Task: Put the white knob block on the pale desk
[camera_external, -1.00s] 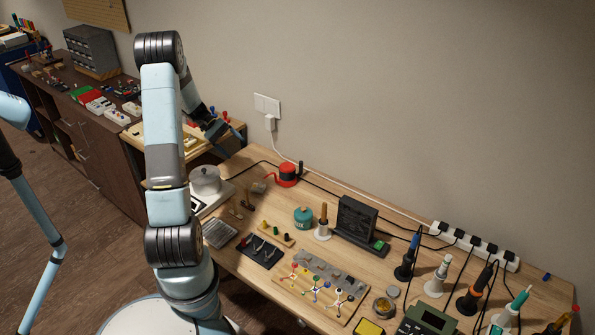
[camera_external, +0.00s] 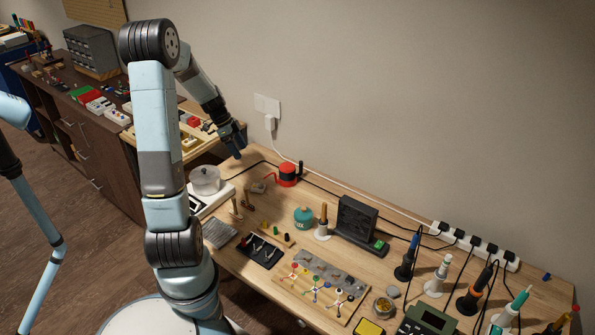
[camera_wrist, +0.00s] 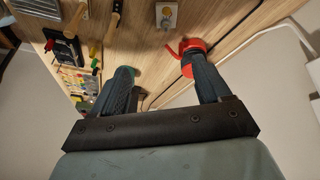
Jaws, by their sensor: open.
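A small whitish block with a round knob (camera_wrist: 166,15), which looks like the white knob block, shows at the top of the wrist view. It appears as a small pale block (camera_external: 258,187) on the wooden workbench (camera_external: 222,262) in the external view. A smaller pale wooden desk (camera_external: 205,146) stands between the dark cabinet and the workbench, with small red and yellow parts on it. I cannot tell which surface is the pale desk. My gripper (camera_external: 238,152) is open and empty above the back left of the workbench. Its fingers also show apart in the wrist view (camera_wrist: 160,65).
A wall plug (camera_external: 270,122) and cord are close behind my gripper.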

